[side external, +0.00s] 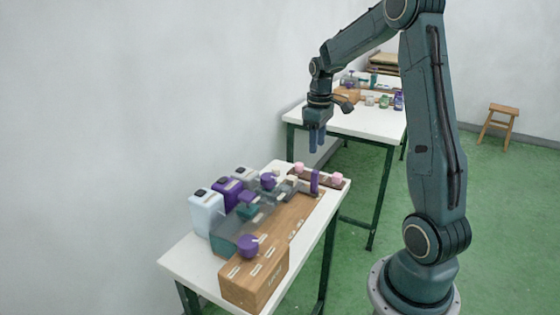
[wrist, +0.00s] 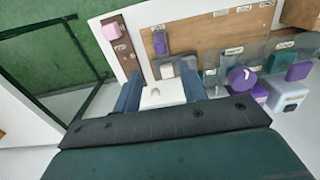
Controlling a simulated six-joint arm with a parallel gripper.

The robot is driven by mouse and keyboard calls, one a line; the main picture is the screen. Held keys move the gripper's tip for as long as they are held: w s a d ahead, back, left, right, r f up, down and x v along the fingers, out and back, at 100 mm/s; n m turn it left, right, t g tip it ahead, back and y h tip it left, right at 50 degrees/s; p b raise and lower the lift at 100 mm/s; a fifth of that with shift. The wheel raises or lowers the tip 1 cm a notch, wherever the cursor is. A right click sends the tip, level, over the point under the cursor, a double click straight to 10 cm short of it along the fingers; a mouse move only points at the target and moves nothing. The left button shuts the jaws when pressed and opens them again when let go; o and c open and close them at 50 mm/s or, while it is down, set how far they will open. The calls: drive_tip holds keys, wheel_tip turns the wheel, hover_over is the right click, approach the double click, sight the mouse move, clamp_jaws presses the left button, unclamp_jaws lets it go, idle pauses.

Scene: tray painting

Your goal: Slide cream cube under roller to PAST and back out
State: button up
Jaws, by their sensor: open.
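My gripper (side external: 317,143) is open and hangs well above the far end of the near white table, fingers pointing down. In the wrist view its two blue fingers (wrist: 160,90) frame a pale patch with a small cream shape (wrist: 155,92) far below; I cannot tell for sure that this is the cream cube. In the side view a small pale block (side external: 291,180) sits near a grey fixture, too small to identify surely. An upright purple piece (side external: 315,182), perhaps the roller part, stands by the wooden board (side external: 292,222). The word PAST is not legible.
White and purple canisters (side external: 207,212) line the wall side. A second table (side external: 370,122) is behind.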

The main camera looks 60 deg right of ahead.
sight(315, 171)
wheel_tip(315, 171, down, 13)
drive_tip(key=shift+r, duration=0.1)
idle(0.5)
clamp_jaws()
